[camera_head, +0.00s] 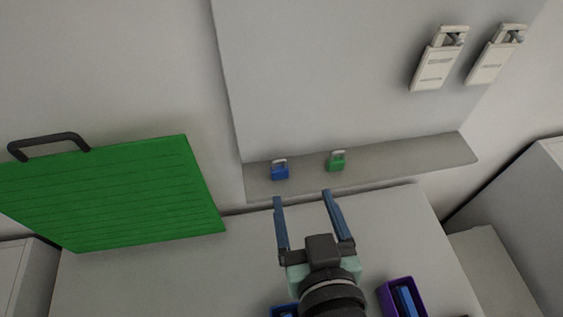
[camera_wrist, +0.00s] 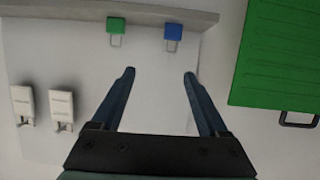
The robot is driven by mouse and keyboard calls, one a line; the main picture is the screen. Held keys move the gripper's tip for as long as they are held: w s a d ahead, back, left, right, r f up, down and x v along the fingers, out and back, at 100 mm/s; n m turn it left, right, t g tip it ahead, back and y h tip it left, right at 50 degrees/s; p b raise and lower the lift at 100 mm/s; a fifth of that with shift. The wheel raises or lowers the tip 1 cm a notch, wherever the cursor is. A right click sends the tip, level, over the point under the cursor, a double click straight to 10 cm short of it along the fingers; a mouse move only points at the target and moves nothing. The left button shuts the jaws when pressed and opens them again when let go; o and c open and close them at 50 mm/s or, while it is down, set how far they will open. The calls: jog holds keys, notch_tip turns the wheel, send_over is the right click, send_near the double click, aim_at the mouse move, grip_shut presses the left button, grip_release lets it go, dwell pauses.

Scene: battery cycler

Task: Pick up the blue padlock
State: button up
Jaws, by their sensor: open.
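The blue padlock (camera_head: 280,172) with a grey shackle stands on a narrow grey shelf (camera_head: 400,165), at its left part. In the wrist view the blue padlock (camera_wrist: 173,32) shows at the top, just right of the middle, beyond my fingertips. My gripper (camera_head: 301,196) is open and empty. It is in front of the shelf, with its left finger nearest the blue padlock and apart from it. In the wrist view my gripper (camera_wrist: 160,72) has its fingers spread wide.
A green padlock (camera_head: 336,161) stands on the shelf right of the blue one. Two pale latch-like boxes (camera_head: 438,62) hang on the panel above. A green ribbed panel with a dark handle (camera_head: 120,195) is at left. A purple bin (camera_head: 388,297) stands below, near my wrist.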

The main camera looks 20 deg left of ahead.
notch_tip(320, 180, down, 2)
jog(key=s, duration=0.2)
send_near(281, 173)
jog(key=w, duration=0.1)
jog(key=w+a, duration=0.1)
jog(key=w, duration=0.1)
jog(key=shift+w+a+f+g+b, duration=0.1)
jog(key=shift+a+f+g+b, duration=0.2)
jog(key=shift+g+b, duration=0.1)
jog(key=shift+p+x, duration=1.3)
jog(key=shift+x, duration=1.6)
jog(key=shift+f, duration=0.15)
jog(key=shift+c, duration=0.3)
grip_shut()
